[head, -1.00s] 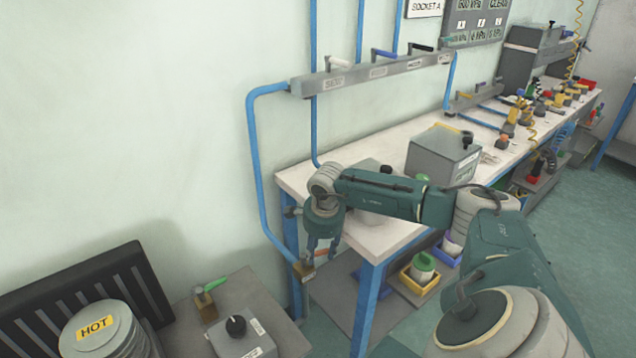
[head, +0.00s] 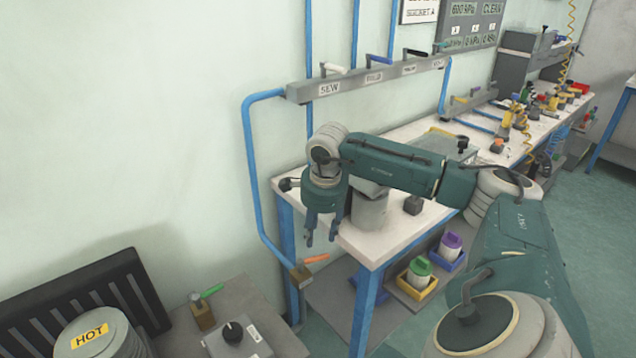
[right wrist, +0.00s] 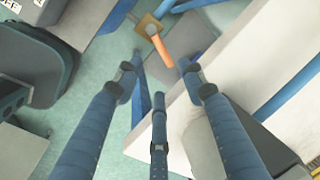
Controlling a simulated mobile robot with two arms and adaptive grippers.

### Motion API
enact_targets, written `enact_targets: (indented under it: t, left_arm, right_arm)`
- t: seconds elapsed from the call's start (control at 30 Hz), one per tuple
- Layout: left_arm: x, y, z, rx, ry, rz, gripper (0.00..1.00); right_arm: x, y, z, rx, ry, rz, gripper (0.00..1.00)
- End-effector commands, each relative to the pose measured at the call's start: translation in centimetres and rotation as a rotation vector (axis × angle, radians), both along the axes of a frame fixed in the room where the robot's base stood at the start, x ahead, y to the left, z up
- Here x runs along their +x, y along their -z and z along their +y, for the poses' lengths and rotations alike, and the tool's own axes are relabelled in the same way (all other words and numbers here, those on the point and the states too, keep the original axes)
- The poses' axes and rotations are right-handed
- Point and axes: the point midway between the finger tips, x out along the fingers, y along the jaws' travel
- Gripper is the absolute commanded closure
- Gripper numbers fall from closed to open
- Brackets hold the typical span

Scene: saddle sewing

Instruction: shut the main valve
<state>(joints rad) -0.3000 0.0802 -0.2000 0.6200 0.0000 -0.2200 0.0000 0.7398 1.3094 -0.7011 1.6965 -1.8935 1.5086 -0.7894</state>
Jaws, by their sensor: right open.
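A brass valve (head: 299,274) sits at the low end of the blue wall pipe, beside the front left leg of the long bench. No readable label shows on it. Its orange lever (head: 317,259) points right in the head view. In the right wrist view, the lever (right wrist: 161,48) points from the brass body (right wrist: 148,25) toward my fingers and looks crosswise to the pipe. My right gripper (head: 321,240) is open and empty, fingers down, just above the lever and apart from it. It also shows in the right wrist view (right wrist: 158,80). My left gripper is out of view.
Another brass valve (head: 203,312) with a green lever stands on the low left bench near a knob box (head: 235,338) and a canister marked HOT (head: 90,338). A manifold (head: 370,80) with several levers is on the wall. The white bench (head: 370,242) is close beside my right gripper.

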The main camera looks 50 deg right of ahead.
Motion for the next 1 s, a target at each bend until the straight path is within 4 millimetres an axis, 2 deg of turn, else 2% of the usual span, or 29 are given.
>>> enact_targets:
  t: [0.33, 0.37, 0.47, 0.53, 0.57, 0.67, 0.7, 0.77, 0.8, 0.87, 0.9, 0.93, 1.0]
  left_arm:
    - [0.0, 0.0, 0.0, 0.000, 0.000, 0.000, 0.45]
    - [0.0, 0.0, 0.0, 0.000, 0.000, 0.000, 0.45]
    - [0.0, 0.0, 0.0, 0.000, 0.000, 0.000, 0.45]
    - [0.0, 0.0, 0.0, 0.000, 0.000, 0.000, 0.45]
    - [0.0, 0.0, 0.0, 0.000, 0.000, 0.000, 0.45]
    - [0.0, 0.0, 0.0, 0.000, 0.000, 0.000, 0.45]
    - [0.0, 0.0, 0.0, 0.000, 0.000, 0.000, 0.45]
    - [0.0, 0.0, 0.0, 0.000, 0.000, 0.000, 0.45]
    - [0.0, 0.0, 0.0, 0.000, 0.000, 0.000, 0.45]
    - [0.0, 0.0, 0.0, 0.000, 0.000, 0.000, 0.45]
    - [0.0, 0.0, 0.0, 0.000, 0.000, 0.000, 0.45]
    - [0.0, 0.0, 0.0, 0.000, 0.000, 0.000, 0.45]
    - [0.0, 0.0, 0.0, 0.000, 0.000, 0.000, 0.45]
  right_arm:
    - [-0.1, -0.6, 0.0, -0.001, 0.000, 0.000, 0.60]
    - [-0.1, -0.6, 0.0, -0.001, 0.000, 0.000, 0.64]
    - [0.2, -0.2, 1.0, 0.021, -0.007, -0.008, 0.84]
    - [0.9, 0.5, 3.2, 0.073, -0.025, -0.030, 0.98]
    - [1.3, 0.9, 4.6, 0.108, -0.035, -0.043, 1.00]
    - [3.0, 2.2, 12.4, 0.305, -0.069, -0.113, 1.00]
    - [3.6, 2.4, 16.6, 0.420, -0.073, -0.148, 1.00]
    - [4.2, 1.8, 23.5, 0.624, -0.059, -0.198, 1.00]
    - [4.4, 0.7, 28.0, 0.780, -0.033, -0.227, 1.00]
    - [4.6, -2.0, 34.0, 1.023, 0.041, -0.264, 1.00]
    - [4.7, -4.2, 37.0, 1.183, 0.111, -0.283, 1.00]
    - [4.9, -5.9, 38.7, 1.300, 0.174, -0.291, 1.00]
    - [5.5, -9.9, 41.0, 1.564, 0.354, -0.300, 1.00]
